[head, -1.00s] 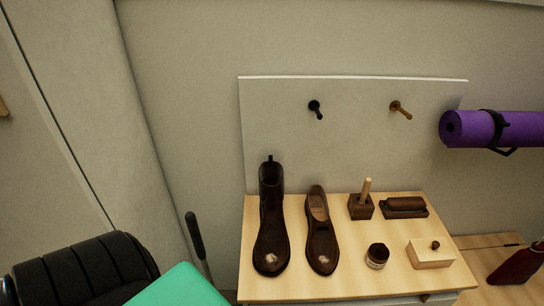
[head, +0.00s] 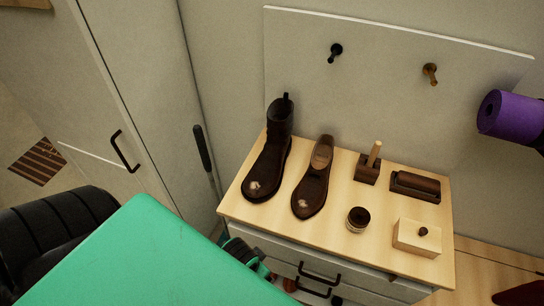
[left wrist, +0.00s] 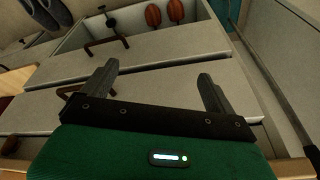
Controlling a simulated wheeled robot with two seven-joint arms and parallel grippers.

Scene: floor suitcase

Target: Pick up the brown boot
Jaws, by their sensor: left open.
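The dark brown ankle boot (head: 270,155) stands upright at the left of the wooden cabinet top, with a shiny toe and a pull tab at its heel. A lower brown slip-on shoe (head: 313,180) stands just right of it, a small gap apart. My left gripper (left wrist: 157,73) is open and empty in the left wrist view, facing pale drawer fronts; the boot does not show there. In the head view, a small black and green part low beside the drawers may be this gripper, mostly hidden. My right gripper is not in view.
The cabinet top (head: 240,208) also holds a brush stand (head: 368,168), a dark brush (head: 415,187), a polish jar (head: 358,219) and a pale box (head: 417,237). Pegs stick out of the back panel (head: 390,55). An open drawer (left wrist: 185,12) holds reddish-brown oval objects.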

